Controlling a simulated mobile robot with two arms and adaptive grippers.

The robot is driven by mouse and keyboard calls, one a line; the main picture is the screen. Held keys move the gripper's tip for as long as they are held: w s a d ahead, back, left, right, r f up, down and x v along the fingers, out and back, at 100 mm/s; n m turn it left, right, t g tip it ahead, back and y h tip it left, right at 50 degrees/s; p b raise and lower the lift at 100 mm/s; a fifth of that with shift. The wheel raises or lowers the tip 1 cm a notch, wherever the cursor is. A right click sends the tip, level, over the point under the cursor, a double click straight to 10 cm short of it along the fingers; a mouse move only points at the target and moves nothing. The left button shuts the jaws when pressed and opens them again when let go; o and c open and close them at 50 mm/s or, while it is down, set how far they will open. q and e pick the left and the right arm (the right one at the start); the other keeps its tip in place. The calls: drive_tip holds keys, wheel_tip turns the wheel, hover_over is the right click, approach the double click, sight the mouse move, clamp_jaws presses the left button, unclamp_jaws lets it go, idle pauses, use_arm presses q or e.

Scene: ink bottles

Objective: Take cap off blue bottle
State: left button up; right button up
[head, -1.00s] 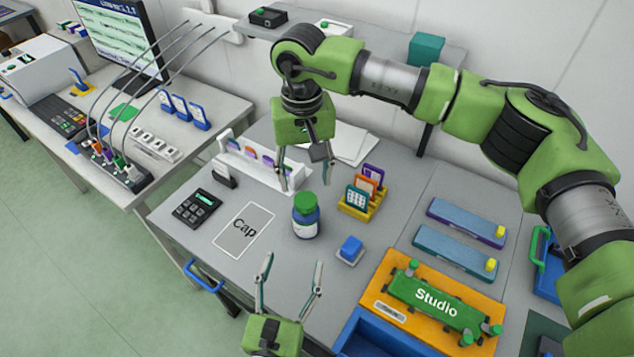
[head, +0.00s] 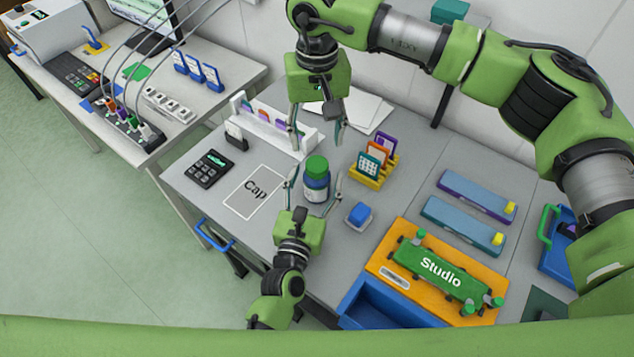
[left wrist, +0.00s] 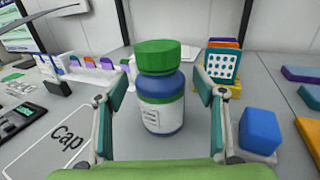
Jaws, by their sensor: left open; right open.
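The blue bottle (head: 316,186) stands upright on the grey table with its green cap (head: 317,166) on. It also shows in the left wrist view (left wrist: 161,113), with the green cap (left wrist: 157,56) on top and a white label in front. My left gripper (head: 312,183) is open, its fingers on either side of the bottle body with a gap to each. My right gripper (head: 316,142) is open and empty, pointing down above and just behind the cap. A mat marked "Cap" (head: 243,203) lies bare to the left of the bottle.
A blue block (head: 359,213) on a small pad lies right of the bottle. A yellow card holder (head: 372,178) stands behind right, and a white rack (head: 290,133) behind left. A calculator (head: 211,168) lies left.

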use_arm(q)
drive_tip(key=shift+w+d, duration=0.1)
drive_tip(key=shift+w, duration=0.4)
